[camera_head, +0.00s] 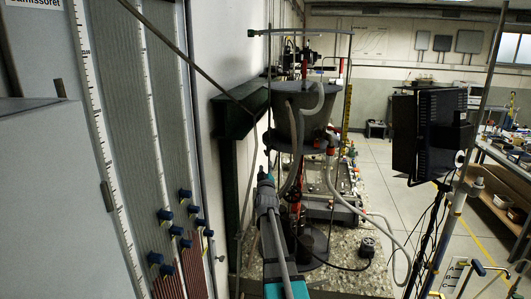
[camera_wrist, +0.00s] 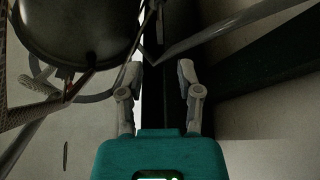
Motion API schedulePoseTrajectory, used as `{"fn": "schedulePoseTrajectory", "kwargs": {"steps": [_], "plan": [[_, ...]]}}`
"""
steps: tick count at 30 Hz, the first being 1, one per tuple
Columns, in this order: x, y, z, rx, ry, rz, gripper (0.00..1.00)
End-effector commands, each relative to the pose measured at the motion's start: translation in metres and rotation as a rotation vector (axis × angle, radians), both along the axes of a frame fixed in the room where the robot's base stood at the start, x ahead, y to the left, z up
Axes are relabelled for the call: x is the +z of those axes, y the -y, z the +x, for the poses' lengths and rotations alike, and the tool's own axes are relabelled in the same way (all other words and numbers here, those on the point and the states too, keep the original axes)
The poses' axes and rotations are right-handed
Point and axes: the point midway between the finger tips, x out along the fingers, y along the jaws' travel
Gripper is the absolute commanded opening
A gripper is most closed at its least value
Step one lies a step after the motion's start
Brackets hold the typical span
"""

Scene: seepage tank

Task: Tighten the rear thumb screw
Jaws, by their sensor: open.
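My gripper (camera_wrist: 160,80) is open in the wrist view, its two grey fingers apart with nothing held between them. In the head view, my gripper (camera_head: 265,178) is at the end of my teal and grey arm, below and left of the dark round tank (camera_head: 298,108). The tank also shows in the wrist view (camera_wrist: 75,30), at upper left. A dark upright strip and thin grey rods lie beyond the fingers. I cannot make out the rear thumb screw for certain in either view.
Several blue knobs (camera_head: 174,230) sit on the tube panel (camera_head: 150,110) at left. A dark green box (camera_head: 240,112) juts from the wall beside the tank. Hoses (camera_head: 340,195) hang around the tank. A black screen (camera_head: 428,132) stands at right. Open tiled floor (camera_head: 385,180) lies between.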

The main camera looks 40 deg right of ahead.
Motion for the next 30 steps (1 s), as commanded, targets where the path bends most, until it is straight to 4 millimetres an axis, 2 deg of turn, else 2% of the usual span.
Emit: {"fn": "schedulePoseTrajectory", "kwargs": {"steps": [1,6,15,21,30], "plan": [[0.006,0.007,0.009,0.0,0.0,0.0,0.46],[0.014,0.023,0.029,0.0,0.0,0.0,0.46],[0.026,0.045,0.056,-0.001,0.0,0.001,0.46],[0.029,0.052,0.064,-0.002,-0.001,0.0,0.46],[0.029,0.053,0.064,-0.002,0.0,0.0,0.46]]}}
